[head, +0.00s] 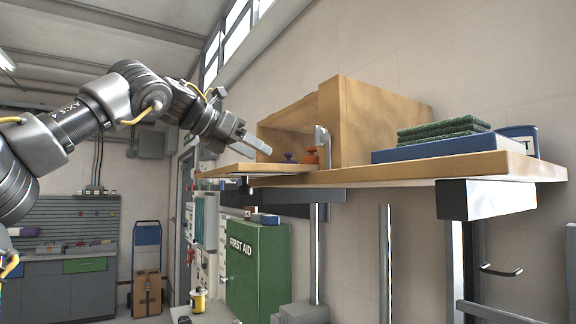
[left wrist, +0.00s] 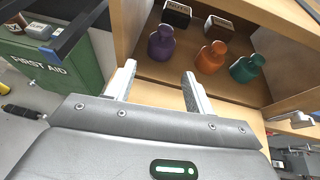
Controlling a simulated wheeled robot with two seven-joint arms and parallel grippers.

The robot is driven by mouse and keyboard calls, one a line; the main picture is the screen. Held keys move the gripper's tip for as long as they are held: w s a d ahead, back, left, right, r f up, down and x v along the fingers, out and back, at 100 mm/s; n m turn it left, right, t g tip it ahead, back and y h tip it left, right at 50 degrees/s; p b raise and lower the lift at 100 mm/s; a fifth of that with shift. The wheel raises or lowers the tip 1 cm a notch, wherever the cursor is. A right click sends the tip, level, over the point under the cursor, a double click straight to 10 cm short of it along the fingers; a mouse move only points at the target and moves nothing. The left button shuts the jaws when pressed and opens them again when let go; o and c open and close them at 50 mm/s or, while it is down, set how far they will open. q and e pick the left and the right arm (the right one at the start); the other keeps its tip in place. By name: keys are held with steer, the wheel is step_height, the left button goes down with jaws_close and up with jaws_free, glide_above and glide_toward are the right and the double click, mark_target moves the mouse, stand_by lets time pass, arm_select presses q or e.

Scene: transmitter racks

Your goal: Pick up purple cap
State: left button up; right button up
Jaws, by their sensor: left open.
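My left gripper (head: 262,144) reaches in from the left, above and left of the cap. In the left wrist view its two fingers (left wrist: 159,70) are apart with nothing between them. My right gripper is not in view.
An orange cap (left wrist: 211,57) and a teal cap (left wrist: 246,68) stand right of the purple one. Small dark labelled blocks (left wrist: 176,15) sit behind. The wooden box (head: 375,125) walls the right side. A green first aid cabinet (head: 258,270) is below.

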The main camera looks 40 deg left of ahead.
arm_select(q)
steer(key=x, duration=0.3)
steer(key=shift+w, duration=0.2)
steer(key=shift+p, duration=0.35)
steer(key=shift+w+d+f+p, duration=0.1)
steer(key=shift+w+d+p, duration=0.15)
steer(key=shift+w+p, duration=0.7)
steer(key=x, duration=0.3)
steer(key=shift+w+f+p, duration=0.15)
steer(key=shift+f+p, duration=0.15)
steer(key=shift+p, duration=0.1)
steer(key=shift+s, duration=0.25)
steer(key=shift+c, duration=0.2)
steer(key=shift+s+r, duration=0.1)
steer(key=shift+s, duration=0.05)
steer(key=shift+c, duration=3.4)
